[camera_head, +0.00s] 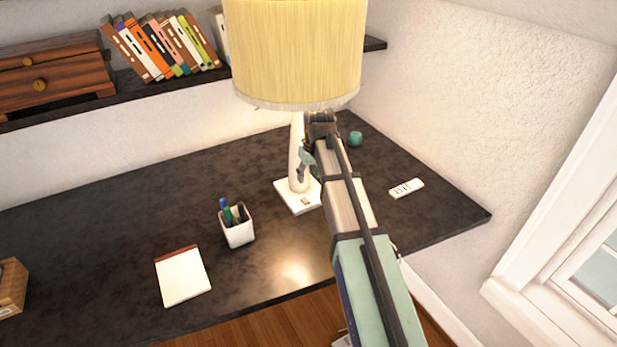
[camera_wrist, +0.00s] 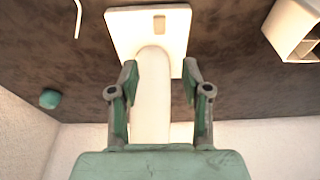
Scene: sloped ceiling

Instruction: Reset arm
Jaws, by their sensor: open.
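My gripper (camera_wrist: 158,72) is open, with its two green fingers spread apart in the wrist view. The white stem of the table lamp (camera_wrist: 151,95) shows between the fingers in that view, and neither finger visibly presses on it. In the head view my arm reaches forward over the desk, and one green finger of my gripper (camera_head: 305,164) is beside the lamp stem (camera_head: 297,150), below the yellow shade (camera_head: 298,50). The other finger is hidden there. The square lamp base (camera_head: 298,195) stands on the desk; it is also at the top of the wrist view (camera_wrist: 172,15).
The dark desk (camera_head: 110,220) holds a white pen cup (camera_head: 238,234), a notepad (camera_head: 183,277), a white remote-like item (camera_head: 406,188) and a small teal object (camera_head: 356,138). A shelf with books (camera_head: 165,45) is behind. A wall and window (camera_head: 590,265) are at right.

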